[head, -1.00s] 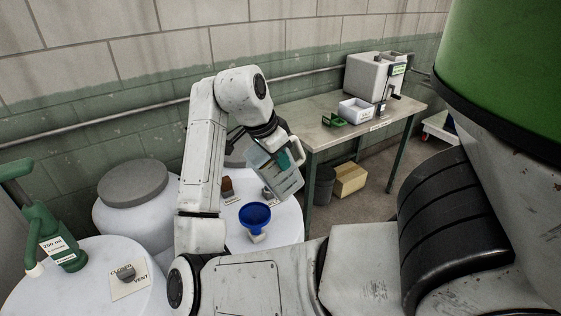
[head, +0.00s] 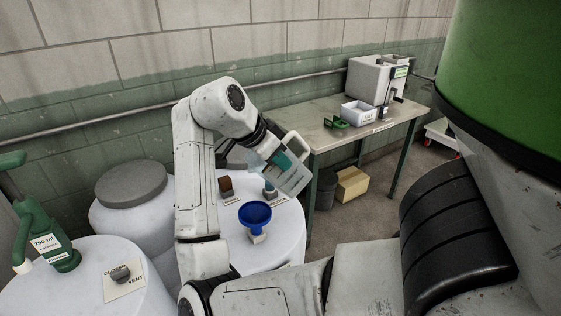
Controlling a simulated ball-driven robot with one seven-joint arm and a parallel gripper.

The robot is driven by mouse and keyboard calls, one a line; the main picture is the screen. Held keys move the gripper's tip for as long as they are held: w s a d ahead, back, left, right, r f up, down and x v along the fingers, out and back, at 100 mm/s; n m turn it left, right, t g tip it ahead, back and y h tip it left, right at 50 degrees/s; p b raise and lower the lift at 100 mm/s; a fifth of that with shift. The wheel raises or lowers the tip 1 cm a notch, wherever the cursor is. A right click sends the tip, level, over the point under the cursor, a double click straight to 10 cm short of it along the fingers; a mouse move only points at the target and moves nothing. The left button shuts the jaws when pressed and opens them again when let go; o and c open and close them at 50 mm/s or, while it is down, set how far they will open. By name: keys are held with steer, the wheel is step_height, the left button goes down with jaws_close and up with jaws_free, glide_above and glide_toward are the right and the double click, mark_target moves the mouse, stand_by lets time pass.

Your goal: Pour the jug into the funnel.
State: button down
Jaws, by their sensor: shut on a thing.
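The jug (head: 293,181) is a clear, pale container with teal showing at its upper left side. It is tilted in the air above the back right of the white drum top. My gripper (head: 275,158) is shut on it, though the fingers are largely hidden by the jug and the wrist. The blue funnel (head: 255,213) stands upright on the drum top (head: 284,232), lower in the picture and to the left of the jug. The jug is apart from the funnel. I cannot tell how much liquid it holds.
A brown block (head: 226,187) and a small grey-teal piece (head: 269,188) stand on the drum top behind the funnel. A bench (head: 345,137) carries a white bin (head: 358,112). A cardboard box (head: 351,184) sits below.

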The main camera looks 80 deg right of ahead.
steer(key=shift+w+a+f+g+h+b, duration=0.25)
steer(key=shift+f+g+h+b, duration=0.4)
steer(key=shift+b, duration=0.5)
steer(key=shift+w+a+f+g+h+b, duration=0.2)
steer(key=shift+f+g+h+b, duration=0.25)
steer(key=shift+g+h+b, duration=0.55)
steer(key=shift+w+a+f+g+h+b, duration=0.5)
steer(key=shift+f+g+h+b, duration=0.55)
steer(key=shift+b, duration=1.25)
steer(key=shift+w+a+f+g+h+b, duration=0.55)
steer(key=shift+f+g+h+b, duration=0.45)
steer(key=shift+b, duration=1.25)
steer(key=shift+w+a+f+g+h+b, duration=0.35)
steer(key=shift+w+f+g+h+b, duration=0.6)
steer(key=shift+b, duration=1.35)
steer(key=shift+s+a+f+g+b, duration=0.1)
steer(key=shift+s+f+g+b, duration=0.15)
steer(key=shift+f+g+b, duration=0.15)
steer(key=shift+w+a+r+g+h, duration=0.1)
steer(key=shift+g+h, duration=0.15)
